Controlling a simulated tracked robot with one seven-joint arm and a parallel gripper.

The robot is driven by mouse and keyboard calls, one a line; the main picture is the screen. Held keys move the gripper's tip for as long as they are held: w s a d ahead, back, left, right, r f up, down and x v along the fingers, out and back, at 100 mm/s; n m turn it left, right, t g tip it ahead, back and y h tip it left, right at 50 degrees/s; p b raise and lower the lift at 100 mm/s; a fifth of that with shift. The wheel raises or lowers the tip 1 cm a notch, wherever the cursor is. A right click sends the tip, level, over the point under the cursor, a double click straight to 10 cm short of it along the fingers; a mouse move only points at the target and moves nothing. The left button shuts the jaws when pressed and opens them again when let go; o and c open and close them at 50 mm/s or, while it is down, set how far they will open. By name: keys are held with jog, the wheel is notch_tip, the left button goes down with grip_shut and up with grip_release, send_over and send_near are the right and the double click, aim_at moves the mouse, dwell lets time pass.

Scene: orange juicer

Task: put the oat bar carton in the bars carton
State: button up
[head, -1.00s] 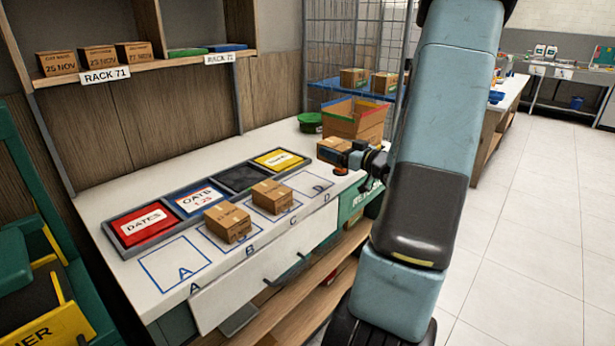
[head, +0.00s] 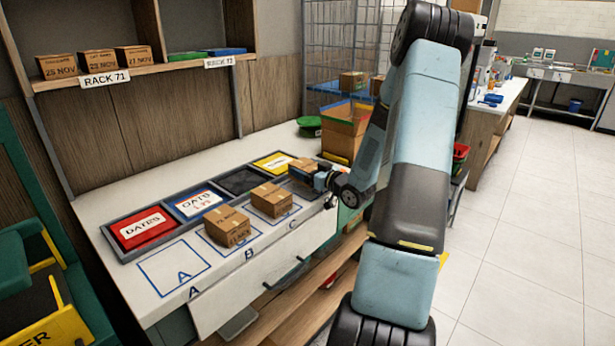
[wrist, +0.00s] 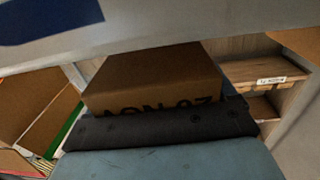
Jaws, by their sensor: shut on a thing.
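My gripper (head: 308,178) is shut on a small brown carton (head: 303,163) and holds it at or just above the square at the right end of the counter row. In the wrist view the held carton (wrist: 155,75) fills the middle, with upside-down print that seems to include "NOV". Two similar brown cartons stand on the counter, one by square B (head: 228,227) and one by square C (head: 271,200). No label reading oat bar can be read. A large open brown carton (head: 345,125) with coloured edges stands at the counter's far end; its label cannot be read.
A tray row holds a red DATES panel (head: 142,228), a blue OATS panel (head: 196,202), a dark slot (head: 240,181) and a yellow panel (head: 273,162). A green round item (head: 309,122) lies behind. Square A (head: 175,268) is empty. Rack 71 (head: 145,76) is above, left.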

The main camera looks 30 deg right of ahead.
jog(key=shift+f, duration=1.25)
jog(key=shift+f, duration=0.25)
jog(key=o, duration=1)
